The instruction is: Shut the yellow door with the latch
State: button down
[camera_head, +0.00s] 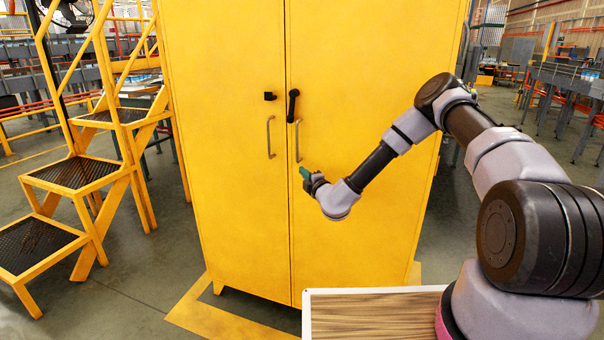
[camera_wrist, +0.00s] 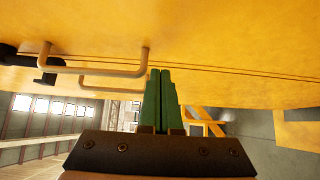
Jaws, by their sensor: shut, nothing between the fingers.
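The yellow cabinet has a left door (camera_head: 235,200) and a right door (camera_head: 375,60), meeting at a vertical seam. Both look closed or nearly so; I cannot tell whether a small gap remains. A black latch lever (camera_head: 292,106) hangs downward on the right door, beside a small black catch (camera_head: 270,96) on the left door. Below are two grey bar handles, left (camera_head: 270,138) and right (camera_head: 298,141). My gripper (camera_head: 305,172) has green fingers, shut and empty, by the lower end of the right handle. In the wrist view the fingers (camera_wrist: 160,72) point at the door; contact is unclear.
Yellow steps (camera_head: 80,180) stand left of the cabinet. A wood-topped surface with a white rim (camera_head: 307,318) is in front at the lower right. Grey conveyors (camera_head: 570,80) stand far right.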

jog(key=v, duration=1)
jog(key=s+a+r+n+g+y, duration=0.3)
jog(key=r+n+y, duration=0.2)
jog(key=r+n, duration=0.35)
jog(key=s+a+r+n+g+y, duration=0.3)
jog(key=r+n+g+y, duration=0.15)
jog(key=r+n, duration=0.35)
jog(key=s+r+n+g, duration=0.9)
jog(key=s+n, duration=0.2)
jog(key=n, duration=0.2)
jog(key=s+d+r+n+t+h, duration=0.2)
jog(key=s+d+n+h, duration=0.3)
jog(key=d, duration=0.3)
jog(key=s+d+r+n+t+h, duration=0.3)
jog(key=s+d+r+n+h, duration=0.1)
jog(key=d, duration=0.5)
jog(key=s+d+r+n+t+h, duration=0.2)
jog(key=s+d+r+n+h, duration=0.3)
jog(key=d, duration=0.4)
jog(key=shift+s+r+n+h, duration=0.3)
jog(key=shift+n+h, duration=0.15)
jog(key=shift+n, duration=0.4)
